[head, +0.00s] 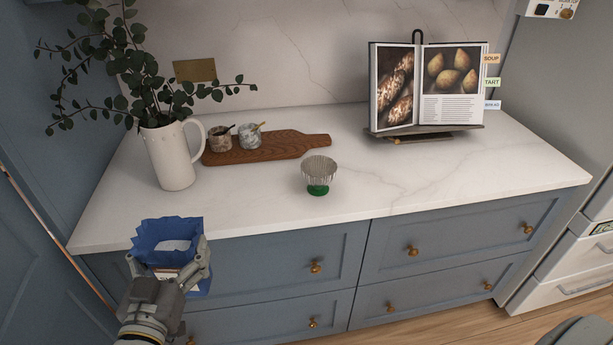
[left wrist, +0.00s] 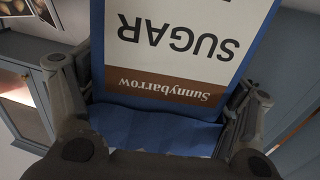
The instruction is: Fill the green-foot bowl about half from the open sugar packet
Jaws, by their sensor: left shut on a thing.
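The green-foot bowl (head: 319,174) stands upright on the white counter, ribbed and pale above a green foot. I cannot tell what is inside it. The open sugar packet (head: 168,243) is blue with a jagged open top, and white shows inside. My left gripper (head: 180,272) is shut on the packet and holds it roughly upright in front of the counter's left front edge, apart from the bowl. In the left wrist view the packet (left wrist: 180,45) shows its "SUGAR Sunnybarrow" label upside down between the fingers (left wrist: 155,110). My right gripper is not in view.
A white jug (head: 170,158) with leafy branches stands at the counter's left. Behind the bowl lies a wooden board (head: 285,146) with two small stone pots. A cookbook on a stand (head: 425,132) is at the back right. The counter (head: 400,180) around the bowl is clear.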

